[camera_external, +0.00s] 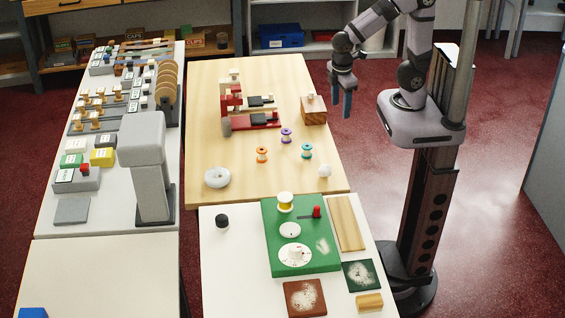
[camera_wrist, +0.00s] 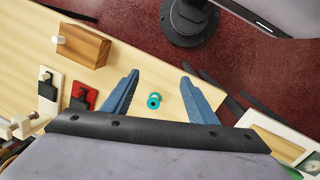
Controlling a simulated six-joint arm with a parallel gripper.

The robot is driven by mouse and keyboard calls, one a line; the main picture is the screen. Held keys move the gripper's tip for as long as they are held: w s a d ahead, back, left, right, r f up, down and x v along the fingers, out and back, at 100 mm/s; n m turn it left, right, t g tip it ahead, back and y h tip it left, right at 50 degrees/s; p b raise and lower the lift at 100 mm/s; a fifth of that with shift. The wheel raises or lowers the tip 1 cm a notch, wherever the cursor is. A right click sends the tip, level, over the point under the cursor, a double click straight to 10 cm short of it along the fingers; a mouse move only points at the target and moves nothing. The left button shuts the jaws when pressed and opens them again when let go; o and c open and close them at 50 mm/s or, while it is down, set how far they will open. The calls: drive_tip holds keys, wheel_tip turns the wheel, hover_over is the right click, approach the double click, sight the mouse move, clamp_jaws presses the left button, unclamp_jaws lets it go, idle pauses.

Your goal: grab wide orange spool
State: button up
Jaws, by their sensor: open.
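The orange spool (camera_external: 262,155) stands upright on the wooden table, with white flanges above and below its orange band. A purple spool (camera_external: 286,135) and a teal spool (camera_external: 306,151) stand to its right. My gripper (camera_external: 341,112) hangs above the right edge of the wooden table, to the right of and apart from all the spools. Its blue fingers are spread and empty. In the wrist view, the teal spool (camera_wrist: 154,101) shows between the open fingers (camera_wrist: 160,76), on the table below. The orange spool does not show in the wrist view.
A wooden block (camera_external: 314,112) with a white peg stands near my gripper. A red and black fixture (camera_external: 250,116) stands behind the spools. Bare table surrounds the orange spool.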

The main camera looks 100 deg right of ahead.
drive_tip(key=w+d+n+h+b, duration=0.1)
drive_tip(key=w+d+n+h, duration=0.1)
drive_tip(key=w+n+h, duration=0.35)
drive_tip(key=n+t+h+b, duration=0.2)
drive_tip(key=n+t+h, duration=0.4)
drive_tip(key=n, duration=0.9)
hover_over(265, 153)
drive_tip(key=s+a, duration=0.3)
drive_tip(key=a, duration=0.1)
drive_tip(key=y, duration=0.1)
drive_tip(key=shift+t, duration=0.5)
drive_tip(key=f, duration=0.9)
drive_tip(key=w+a+f, duration=0.1)
drive_tip(key=f, duration=0.4)
drive_tip(key=shift+d+f, duration=0.1)
drive_tip(key=shift+f, duration=0.3)
drive_tip(key=shift+d+r+p+x, duration=0.15)
drive_tip(key=shift+p+x, duration=0.6)
drive_tip(key=shift+x, duration=0.9)
drive_tip(key=shift+d+r+p+x, duration=0.15)
drive_tip(key=shift+p+x, duration=0.6)
drive_tip(key=shift+x, duration=0.85)
drive_tip(key=shift+d+f, duration=0.2)
drive_tip(key=shift+d, duration=0.05)
drive_tip(key=c, duration=1.1)
